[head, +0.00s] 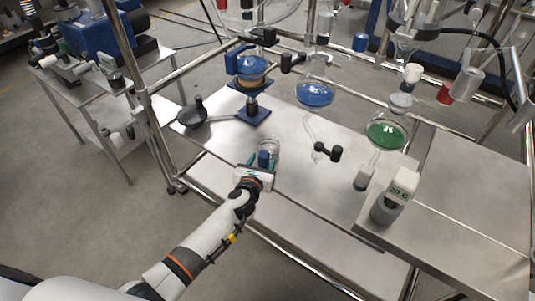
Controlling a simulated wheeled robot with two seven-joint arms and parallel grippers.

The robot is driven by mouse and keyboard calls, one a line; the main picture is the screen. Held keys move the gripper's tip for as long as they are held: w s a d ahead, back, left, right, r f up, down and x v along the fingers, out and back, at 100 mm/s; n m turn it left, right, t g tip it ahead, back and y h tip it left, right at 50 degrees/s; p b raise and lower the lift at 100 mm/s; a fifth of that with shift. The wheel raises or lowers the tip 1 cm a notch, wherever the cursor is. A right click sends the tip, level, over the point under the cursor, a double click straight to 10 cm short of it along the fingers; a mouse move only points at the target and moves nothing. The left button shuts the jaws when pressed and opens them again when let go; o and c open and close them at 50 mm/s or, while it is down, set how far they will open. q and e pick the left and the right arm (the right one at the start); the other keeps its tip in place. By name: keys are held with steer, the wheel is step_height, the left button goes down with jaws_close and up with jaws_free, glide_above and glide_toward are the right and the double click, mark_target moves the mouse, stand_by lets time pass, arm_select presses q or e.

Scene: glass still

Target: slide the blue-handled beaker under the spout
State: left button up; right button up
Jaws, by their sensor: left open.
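A clear glass beaker (269,143) stands on the steel bench top near its front edge. A thin bent glass tube with a black tap (327,152), which looks like the spout, comes down to the right of the beaker. The beaker is apart from it, to its left. My right gripper is not in view.
A blue round flask (315,93) and a green round flask (386,133) hang on the metal frame. A device reading "20 C" (402,184) stands right. Bench between beaker and tap looks clear.

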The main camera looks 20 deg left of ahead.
arm_select(q)
steer(key=shift+c, duration=0.5)
jaws_close()
steer(key=shift+s+d, duration=0.3)
steer(key=shift+d, duration=0.45)
steer(key=shift+s+d, duration=0.3)
steer(key=shift+d, duration=0.45)
steer(key=shift+s+d, duration=0.3)
steer(key=shift+d, duration=0.45)
steer(key=shift+s+d, duration=0.45)
steer(key=shift+d, duration=0.65)
steer(key=shift+s+d, duration=0.4)
steer(key=shift+d, duration=0.75)
steer(key=shift+s+d, duration=0.45)
steer(key=shift+d, duration=0.65)
steer(key=shift+b, duration=0.3)
